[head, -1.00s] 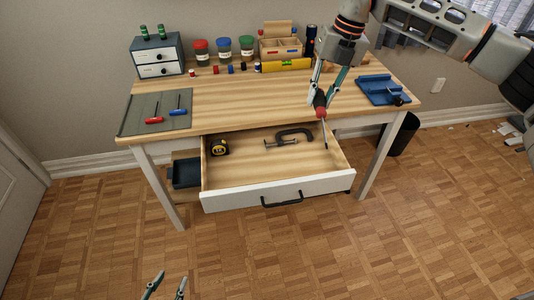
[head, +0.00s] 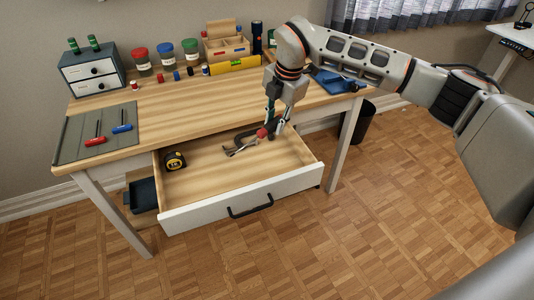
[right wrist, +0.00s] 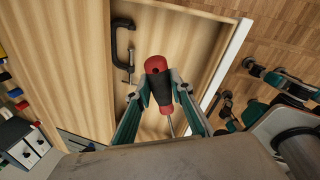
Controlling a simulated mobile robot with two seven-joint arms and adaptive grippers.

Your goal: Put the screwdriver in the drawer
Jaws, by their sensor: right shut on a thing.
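The screwdriver, with a red and black handle (right wrist: 157,83), is between the fingers of my right gripper (right wrist: 160,92), which is shut on its handle. Its metal shaft points back toward the wrist in the right wrist view. In the head view the right gripper (head: 271,122) is over the back right part of the open drawer (head: 215,211), and the red handle end (head: 262,132) shows at the fingertips. I cannot tell whether the screwdriver touches the drawer floor. My left gripper (right wrist: 262,92) appears at the right of the wrist view, its fingers apart and empty.
A black and grey clamp (right wrist: 122,45) lies in the drawer close to the screwdriver. A tape measure (head: 174,160) sits at the drawer's back left. The drawer's front middle is clear. Red and blue-handled tools lie on a grey mat (head: 72,141). A blue tray (head: 330,82) is at the desk's right.

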